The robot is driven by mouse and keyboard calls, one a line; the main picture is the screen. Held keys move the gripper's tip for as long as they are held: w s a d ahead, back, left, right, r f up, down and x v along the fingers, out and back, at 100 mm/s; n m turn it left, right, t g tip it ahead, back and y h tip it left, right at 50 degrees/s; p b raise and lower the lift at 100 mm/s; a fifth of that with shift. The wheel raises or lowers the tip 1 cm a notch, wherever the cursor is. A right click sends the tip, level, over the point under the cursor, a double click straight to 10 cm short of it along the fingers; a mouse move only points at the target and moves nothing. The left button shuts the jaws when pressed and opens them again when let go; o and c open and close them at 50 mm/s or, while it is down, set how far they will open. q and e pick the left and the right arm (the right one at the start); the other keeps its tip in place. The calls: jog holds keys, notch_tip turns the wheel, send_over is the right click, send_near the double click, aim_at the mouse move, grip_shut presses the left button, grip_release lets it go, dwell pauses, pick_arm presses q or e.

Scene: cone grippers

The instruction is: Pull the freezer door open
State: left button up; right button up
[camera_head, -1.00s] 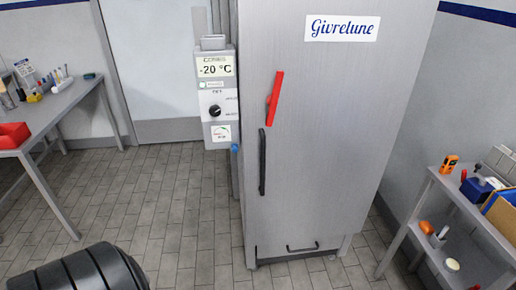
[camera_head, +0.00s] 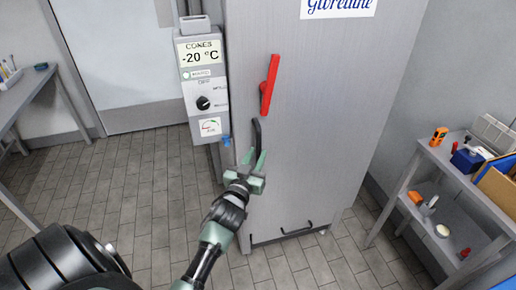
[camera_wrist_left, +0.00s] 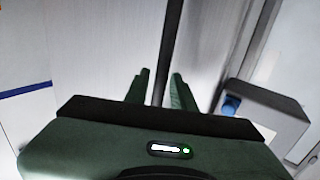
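The grey freezer door (camera_head: 325,140) is shut and fills the middle of the head view. A red lever (camera_head: 270,85) stands nearly upright on it. Below the lever is the black vertical door handle (camera_head: 257,130), its lower part hidden by my left gripper (camera_head: 256,155). My left gripper is open at the handle. In the left wrist view, the dark handle bar (camera_wrist_left: 169,45) runs down between the two spread green fingers (camera_wrist_left: 160,75), with gaps beside it. I cannot tell how deep the bar sits between them. My right gripper is not in view.
A control box (camera_head: 205,85) reading -20 °C stands left of the freezer, with a blue knob (camera_wrist_left: 231,105) near my left gripper. A grey shelf (camera_head: 402,190) with small items stands at the right, a table (camera_head: 25,88) at the left. The tiled floor before the freezer is clear.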

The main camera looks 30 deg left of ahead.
pick_arm(q)
jog(key=shift+x, duration=1.2)
jog(key=shift+w+a, duration=0.15)
jog(key=shift+w, duration=0.1)
jog(key=shift+f, duration=0.1)
grip_shut()
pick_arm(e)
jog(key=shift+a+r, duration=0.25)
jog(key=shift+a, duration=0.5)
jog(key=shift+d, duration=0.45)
